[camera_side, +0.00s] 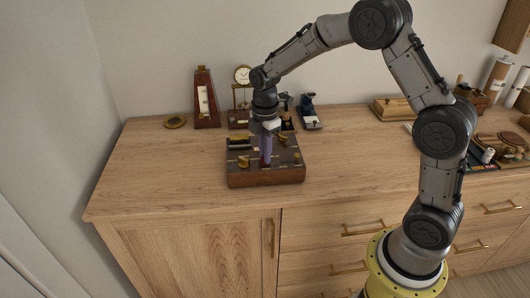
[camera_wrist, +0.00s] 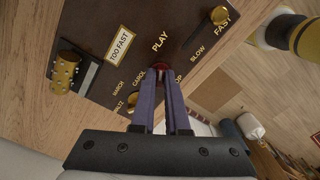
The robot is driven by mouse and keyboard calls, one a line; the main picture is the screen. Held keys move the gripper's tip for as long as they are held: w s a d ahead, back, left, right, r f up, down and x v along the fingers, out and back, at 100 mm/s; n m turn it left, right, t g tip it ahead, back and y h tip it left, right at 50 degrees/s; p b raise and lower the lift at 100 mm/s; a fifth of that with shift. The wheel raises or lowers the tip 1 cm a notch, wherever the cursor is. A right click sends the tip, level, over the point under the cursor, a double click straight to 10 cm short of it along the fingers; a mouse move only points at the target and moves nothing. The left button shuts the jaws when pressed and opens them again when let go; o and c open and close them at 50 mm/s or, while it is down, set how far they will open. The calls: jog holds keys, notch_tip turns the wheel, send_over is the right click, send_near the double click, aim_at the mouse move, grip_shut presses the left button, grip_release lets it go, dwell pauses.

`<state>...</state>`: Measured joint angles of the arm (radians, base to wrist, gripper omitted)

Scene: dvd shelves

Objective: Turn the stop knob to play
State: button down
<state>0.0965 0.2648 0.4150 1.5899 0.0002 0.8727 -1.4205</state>
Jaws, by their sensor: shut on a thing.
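A dark brown control box (camera_side: 265,178) with brass fittings stands on the wooden cabinet top. Its face (camera_wrist: 150,22) fills the upper wrist view, with gold labels PLAY, SLOW, FAST, MARCH, CAROL and WALTZ, and one partly hidden label ending in "OP". My gripper (camera_side: 266,162) points down at the box with its purple fingers nearly together. In the wrist view, the fingertips (camera_wrist: 160,76) are closed at a small red knob (camera_wrist: 160,65) just below PLAY. Most of the knob is hidden by the fingers, so its pointing direction cannot be told.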

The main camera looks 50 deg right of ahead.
jog(key=shift+w+r, duration=0.1)
jog(key=shift+r, duration=0.05)
jog(key=c, duration=0.9)
grip_release()
notch_tip(320, 180, up, 14)
jog(key=shift+f, duration=0.15)
